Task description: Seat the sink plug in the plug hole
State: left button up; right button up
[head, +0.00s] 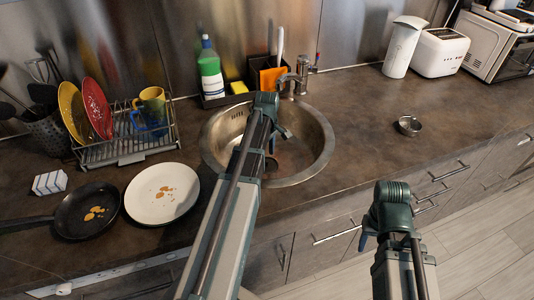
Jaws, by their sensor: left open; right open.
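The round steel sink (318,150) is set into the dark counter in the middle. A small round metal piece (409,126), which looks like the sink plug, lies on the counter to the right of the sink. My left arm reaches across the sink, and its gripper (284,133) is open over the bowl, apart from the metal piece. A dark round shape (271,163) low in the bowl may be the plug hole; my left arm partly covers it. My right gripper (364,241) is open and empty in front of the counter's front edge, below the metal piece in the picture.
The faucet (301,76) stands behind the sink, beside a caddy with a green bottle (210,72). A dish rack (125,145), white plate (161,194) and dark pan (87,211) are at the left. A toaster (440,52) stands back right. Counter around the metal piece is clear.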

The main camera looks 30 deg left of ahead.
aim_at(267, 161)
pick_arm(q)
notch_tip(267, 161, up, 10)
jog(key=p, duration=0.9)
pick_arm(e)
notch_tip(267, 161, up, 10)
jog(key=shift+r, duration=0.15)
pick_arm(q)
jog(key=shift+r, duration=0.2)
